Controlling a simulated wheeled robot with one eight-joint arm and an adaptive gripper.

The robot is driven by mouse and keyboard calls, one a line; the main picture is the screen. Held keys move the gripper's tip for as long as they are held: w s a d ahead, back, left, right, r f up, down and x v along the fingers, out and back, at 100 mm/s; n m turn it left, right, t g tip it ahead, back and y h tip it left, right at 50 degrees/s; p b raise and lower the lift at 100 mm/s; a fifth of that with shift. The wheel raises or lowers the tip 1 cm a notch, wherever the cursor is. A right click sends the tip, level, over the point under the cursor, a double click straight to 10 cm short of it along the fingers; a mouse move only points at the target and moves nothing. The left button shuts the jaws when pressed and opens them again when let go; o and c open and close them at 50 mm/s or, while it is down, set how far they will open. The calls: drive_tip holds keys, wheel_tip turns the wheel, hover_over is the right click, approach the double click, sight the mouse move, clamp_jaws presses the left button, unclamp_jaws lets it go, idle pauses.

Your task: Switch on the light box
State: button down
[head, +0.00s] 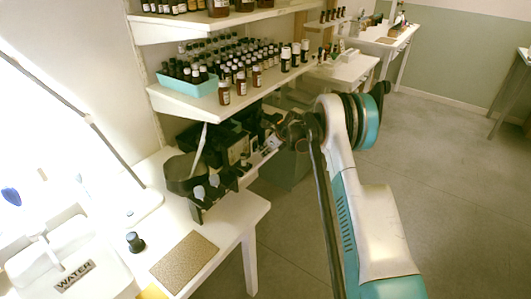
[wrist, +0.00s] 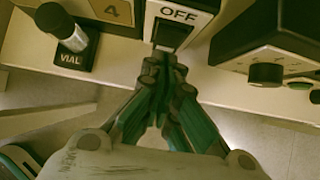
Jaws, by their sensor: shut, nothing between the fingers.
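In the wrist view a pale box front carries an OFF label (wrist: 178,13) with a black switch (wrist: 171,33) set just below it. I take this for the light box, of which only the lower front shows. My gripper (wrist: 163,62) is shut and empty, its fingertips right below the switch and very close to it. I cannot tell whether they touch. In the head view my gripper (head: 280,140) is at the far end of the white bench, among dark equipment, and the switch cannot be made out there.
In the wrist view a vial (wrist: 66,28) stands in a black holder labelled VIAL (wrist: 72,58) at left. A dark device with a knob (wrist: 265,74) is close at right. In the head view a shelf (head: 190,103) with many bottles hangs above the bench (head: 235,207).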

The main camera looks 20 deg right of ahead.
drive_tip(key=shift+w+a+f, duration=0.2)
drive_tip(key=shift+w+f, duration=0.05)
drive_tip(key=shift+w, duration=0.1)
drive_tip(key=shift+r, duration=0.15)
drive_tip(key=shift+r+p, duration=0.35)
drive_tip(key=shift+r, duration=0.4)
